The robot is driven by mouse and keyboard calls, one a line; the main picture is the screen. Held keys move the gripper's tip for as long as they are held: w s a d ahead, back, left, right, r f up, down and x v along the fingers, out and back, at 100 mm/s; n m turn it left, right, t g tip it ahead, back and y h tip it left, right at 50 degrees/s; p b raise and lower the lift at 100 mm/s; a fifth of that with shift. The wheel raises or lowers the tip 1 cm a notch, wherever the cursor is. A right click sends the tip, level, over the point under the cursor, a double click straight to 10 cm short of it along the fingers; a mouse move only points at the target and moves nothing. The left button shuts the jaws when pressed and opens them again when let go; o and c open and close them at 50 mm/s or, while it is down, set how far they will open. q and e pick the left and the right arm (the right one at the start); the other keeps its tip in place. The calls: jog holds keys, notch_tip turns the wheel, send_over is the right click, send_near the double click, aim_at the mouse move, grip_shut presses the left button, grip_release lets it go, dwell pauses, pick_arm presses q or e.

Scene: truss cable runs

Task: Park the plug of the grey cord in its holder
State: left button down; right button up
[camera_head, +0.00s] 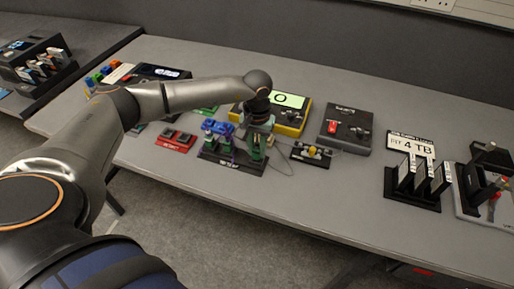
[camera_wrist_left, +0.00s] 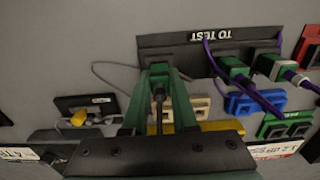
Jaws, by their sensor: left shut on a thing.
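My left gripper (camera_head: 257,148) reaches down over the right end of the black "TO TEST" rack (camera_head: 222,161). In the left wrist view its green fingers (camera_wrist_left: 162,80) are shut on a thin dark plug (camera_wrist_left: 159,96), mostly hidden between them. A thin grey cord (camera_wrist_left: 108,82) loops out to the left of the fingers, beside the rack (camera_wrist_left: 190,48). Whether the plug touches the rack or sits in it, I cannot tell. A small black block with a yellow knob (camera_head: 312,152) stands right of the rack. My right gripper is not in view.
Green plugs (camera_wrist_left: 232,68) with purple cords stand in the rack beside my fingers. A red block (camera_head: 175,142) lies left of the rack. A yellow-framed tester (camera_head: 298,118) and a grey switch box (camera_head: 358,115) stand behind. Drive stands (camera_head: 408,197) are at the right; the table between is clear.

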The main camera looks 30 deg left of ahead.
pick_arm(q)
jog(key=shift+f+b, duration=0.3)
jog(key=c, duration=0.6)
grip_release()
jog(key=shift+r, duration=0.2)
jog(key=shift+r+p, duration=1.6)
jog(key=shift+r, duration=0.75)
jog(key=shift+r+p, duration=1.1)
jog(key=shift+r, duration=0.95)
jog(key=shift+f, duration=0.1)
